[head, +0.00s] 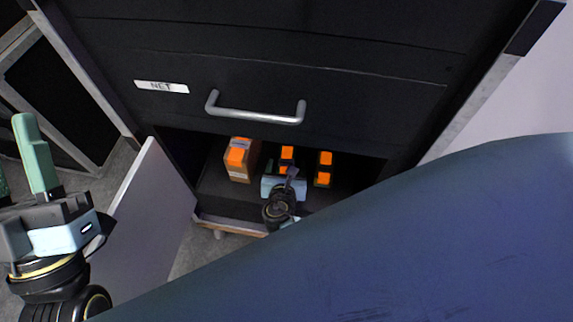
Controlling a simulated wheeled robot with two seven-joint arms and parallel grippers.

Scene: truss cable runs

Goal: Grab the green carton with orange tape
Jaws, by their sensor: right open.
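Two dark boxes with orange tape patches stand inside the open cabinet bay. One carton (287,153) is right behind my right gripper, which partly hides it. The other carton (324,169) stands to its right, with greenish edges showing. Their base colour is hard to tell in the shadow. My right gripper (286,166) reaches into the bay and is open, with its fingers around or just in front of the middle carton; I cannot tell which. My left gripper (21,160) is at the far left, outside the cabinet, with light green fingers apart and nothing seen between them.
A brown carton with orange tape (239,170) stands at the left in the bay. A drawer (257,84) with a metal handle and a "NET" label hangs above. An open grey door (143,225) is at the left. My blue body part fills the lower right.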

